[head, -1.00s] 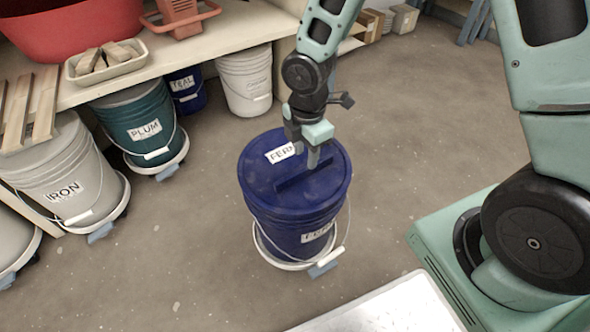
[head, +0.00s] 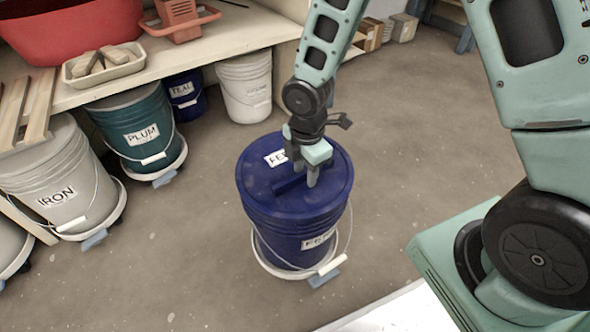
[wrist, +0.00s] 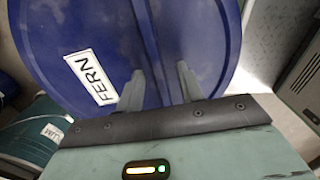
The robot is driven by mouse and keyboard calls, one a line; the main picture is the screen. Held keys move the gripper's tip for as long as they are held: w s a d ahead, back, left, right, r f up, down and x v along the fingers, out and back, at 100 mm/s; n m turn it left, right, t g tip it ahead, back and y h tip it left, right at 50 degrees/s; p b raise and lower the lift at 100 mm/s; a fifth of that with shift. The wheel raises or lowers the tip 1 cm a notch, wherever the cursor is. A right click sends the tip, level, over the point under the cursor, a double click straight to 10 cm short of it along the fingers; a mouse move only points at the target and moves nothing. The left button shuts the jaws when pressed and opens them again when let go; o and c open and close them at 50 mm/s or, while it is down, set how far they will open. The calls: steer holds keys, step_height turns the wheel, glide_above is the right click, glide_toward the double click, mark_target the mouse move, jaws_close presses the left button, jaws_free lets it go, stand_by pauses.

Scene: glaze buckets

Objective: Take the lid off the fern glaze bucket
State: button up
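The fern glaze bucket (head: 285,226) is dark blue and stands upright on a round wheeled dolly. Its blue lid (head: 330,165) is on, with a white FERN label (head: 274,158) and a raised bar (head: 287,185) across the top. My gripper (head: 305,172) points down just over the lid, at the bar. In the wrist view, my gripper's two fingers (wrist: 160,85) stand apart over the lid (wrist: 90,35), with the ridge running between them. I see no clear grip on the bar; whether the fingertips touch the lid is hard to tell.
A pale surface lies at the bottom right. The floor around the fern bucket is clear.

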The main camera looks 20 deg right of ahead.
steer(key=shift+f, duration=0.1)
stand_by(0.3)
jaws_close()
